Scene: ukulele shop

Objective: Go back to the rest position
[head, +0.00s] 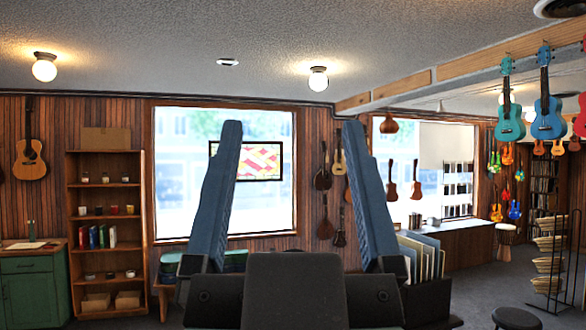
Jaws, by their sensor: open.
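My gripper (291,135) stands upright in the middle foreground of the head view. Its two blue fingers are spread wide apart and point up. Nothing is held between them. Through the gap I see a window and part of a framed picture (262,160) with a red, yellow and white pattern, well behind the fingers. The gripper's dark base covers the lower middle of the view and hides what lies behind it.
A wooden shelf (72,215) with small items and a green cabinet (32,292) stand at the left. A bin of flat panels (424,256) is right of my gripper. A dark stool (515,318) and a wire rack (549,250) are at the right. Ukuleles (547,112) hang from a beam.

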